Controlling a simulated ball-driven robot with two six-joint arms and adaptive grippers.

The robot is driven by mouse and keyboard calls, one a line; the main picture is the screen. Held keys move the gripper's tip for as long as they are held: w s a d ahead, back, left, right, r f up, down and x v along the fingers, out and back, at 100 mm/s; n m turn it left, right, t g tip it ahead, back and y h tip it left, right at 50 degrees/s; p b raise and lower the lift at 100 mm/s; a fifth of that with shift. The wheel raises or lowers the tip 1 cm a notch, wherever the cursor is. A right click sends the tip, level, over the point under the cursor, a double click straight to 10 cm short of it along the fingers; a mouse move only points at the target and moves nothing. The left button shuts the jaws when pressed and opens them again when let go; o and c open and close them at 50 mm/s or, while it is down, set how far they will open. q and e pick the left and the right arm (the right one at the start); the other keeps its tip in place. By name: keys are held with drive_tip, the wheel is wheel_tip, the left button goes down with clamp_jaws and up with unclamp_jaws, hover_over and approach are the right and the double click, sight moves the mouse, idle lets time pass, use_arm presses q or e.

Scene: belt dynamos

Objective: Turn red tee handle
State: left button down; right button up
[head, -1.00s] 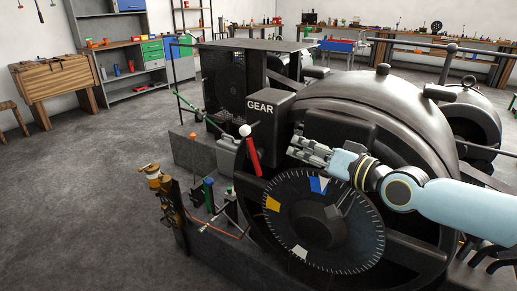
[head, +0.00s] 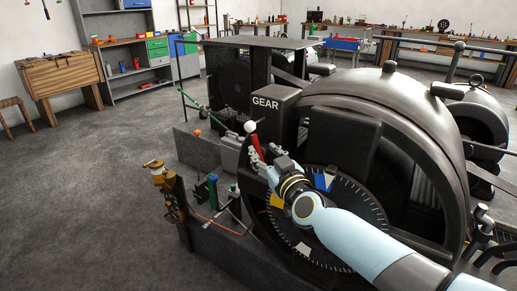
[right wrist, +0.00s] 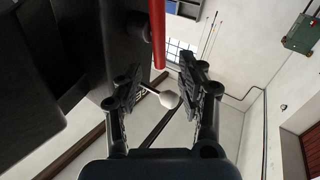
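The red handle (head: 257,149) is a bar on the front of the black GEAR box (head: 271,102), just below a white ball knob (head: 250,127). In the right wrist view the red handle (right wrist: 159,40) runs down from the top edge, between and beyond my fingers. In the right wrist view my right gripper (right wrist: 165,92) is open, with nothing clamped. Whether a finger touches the handle I cannot tell. My left gripper is not in view.
A graduated dial (head: 358,205) with coloured patches lies behind my right forearm. The large black machine housing (head: 390,110) fills the right. Small levers with a green post (head: 212,190) and a brass fitting (head: 155,170) stand at left. The floor (head: 90,200) at left is clear.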

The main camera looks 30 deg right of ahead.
sight(257, 144)
drive_tip(key=shift+w+d+b, duration=0.2)
drive_tip(key=shift+w+b, duration=0.05)
drive_tip(key=shift+w, duration=0.85)
drive_tip(key=shift+w+d+b, duration=0.2)
drive_tip(key=shift+w+b, duration=0.05)
drive_tip(key=shift+w, duration=0.85)
clamp_jaws()
